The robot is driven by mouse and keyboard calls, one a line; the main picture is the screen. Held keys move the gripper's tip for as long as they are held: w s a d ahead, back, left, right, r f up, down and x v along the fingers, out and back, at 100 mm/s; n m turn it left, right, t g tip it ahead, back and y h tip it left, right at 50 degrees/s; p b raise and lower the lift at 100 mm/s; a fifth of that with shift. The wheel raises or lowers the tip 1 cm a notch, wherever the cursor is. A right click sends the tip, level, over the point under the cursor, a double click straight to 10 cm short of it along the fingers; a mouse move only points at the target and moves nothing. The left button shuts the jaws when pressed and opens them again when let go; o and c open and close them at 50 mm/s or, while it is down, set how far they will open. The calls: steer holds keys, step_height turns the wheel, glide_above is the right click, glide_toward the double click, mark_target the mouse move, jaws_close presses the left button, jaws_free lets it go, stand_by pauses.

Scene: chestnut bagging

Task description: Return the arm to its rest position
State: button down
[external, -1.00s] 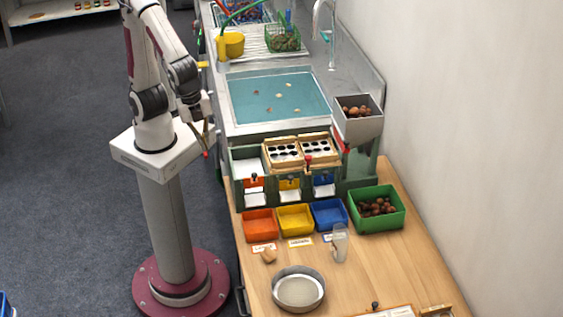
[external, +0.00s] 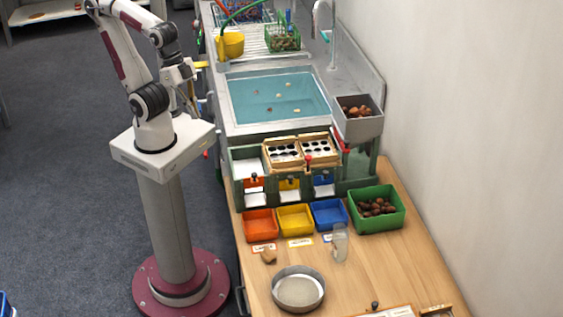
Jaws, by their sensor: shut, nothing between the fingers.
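My arm stands on its pedestal at the left of the bench, folded up with its elbow near the top edge of the picture. My gripper (external: 194,102) hangs below the wrist, above my base's right edge and left of the sink. It is shut and empty, apart from everything on the bench.
The water-filled sink (external: 278,97) lies right of my gripper. Beyond it are a yellow jug (external: 230,44) and green basket (external: 284,40). A grey hopper (external: 358,124), orange (external: 260,225), yellow (external: 295,220) and blue (external: 329,214) trays, and a green chestnut crate (external: 377,209) stand nearer.

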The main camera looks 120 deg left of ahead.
steer(key=shift+s+a+r+n+t, duration=0.15)
steer(key=shift+a+r+t, duration=0.05)
steer(key=shift+a+r, duration=0.2)
steer(key=shift+s+a+r+n+t, duration=0.1)
steer(key=shift+a+r+n+t, duration=0.1)
steer(key=shift+a+r, duration=0.15)
steer(key=shift+w+r, duration=0.1)
stand_by(1.1)
